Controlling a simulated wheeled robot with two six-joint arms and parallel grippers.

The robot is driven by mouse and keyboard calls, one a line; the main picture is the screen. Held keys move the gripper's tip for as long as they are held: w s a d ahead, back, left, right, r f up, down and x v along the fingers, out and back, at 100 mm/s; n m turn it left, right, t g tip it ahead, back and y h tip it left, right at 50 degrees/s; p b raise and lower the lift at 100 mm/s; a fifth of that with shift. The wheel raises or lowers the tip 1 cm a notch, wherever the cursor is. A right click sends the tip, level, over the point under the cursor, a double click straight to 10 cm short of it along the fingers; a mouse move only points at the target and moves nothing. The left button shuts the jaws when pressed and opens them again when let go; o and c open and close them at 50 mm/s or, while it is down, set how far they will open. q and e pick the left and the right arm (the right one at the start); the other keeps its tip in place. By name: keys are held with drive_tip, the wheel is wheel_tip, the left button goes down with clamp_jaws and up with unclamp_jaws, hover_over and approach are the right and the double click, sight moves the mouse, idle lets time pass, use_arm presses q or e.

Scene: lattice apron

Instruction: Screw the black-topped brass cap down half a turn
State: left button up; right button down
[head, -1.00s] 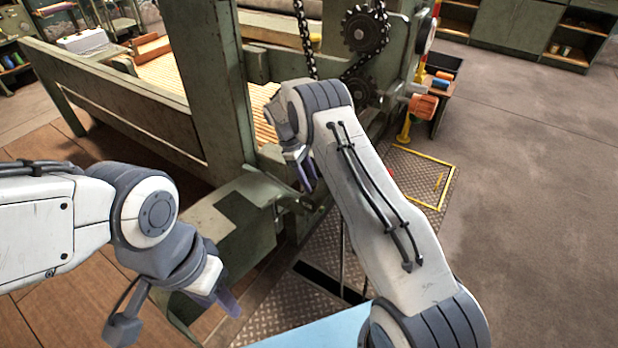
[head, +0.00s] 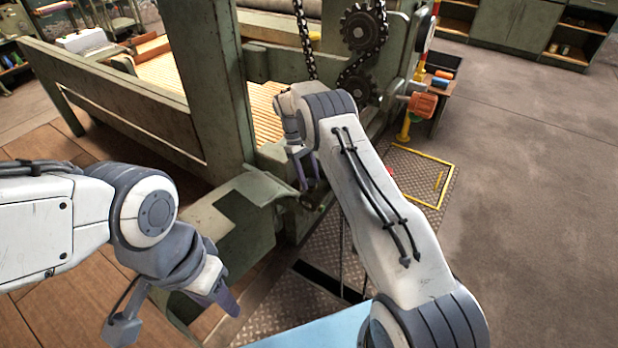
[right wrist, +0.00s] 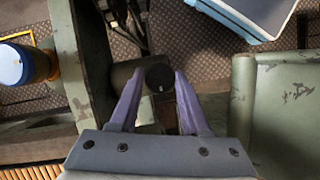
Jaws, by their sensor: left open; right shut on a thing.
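The cap shows in the right wrist view as a dark round top (right wrist: 159,77) with a small light mark, between my fingertips. Its brass side is mostly hidden there. My right gripper (right wrist: 159,78) is shut on it, one purple finger on each side. In the head view my right gripper (head: 303,178) points down at the green frame's near corner, and the cap is too small and covered to make out. My left gripper (head: 178,312) is open and empty at the lower left, well apart from the cap.
The green loom frame (head: 205,90) stands behind and left of my right gripper. A chain and dark gears (head: 362,28) are just beyond my right arm. A light blue panel (head: 315,328) lies at the bottom. Grey floor (head: 540,190) at right is clear.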

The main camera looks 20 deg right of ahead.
drive_tip(key=shift+c, duration=1.9)
unclamp_jaws()
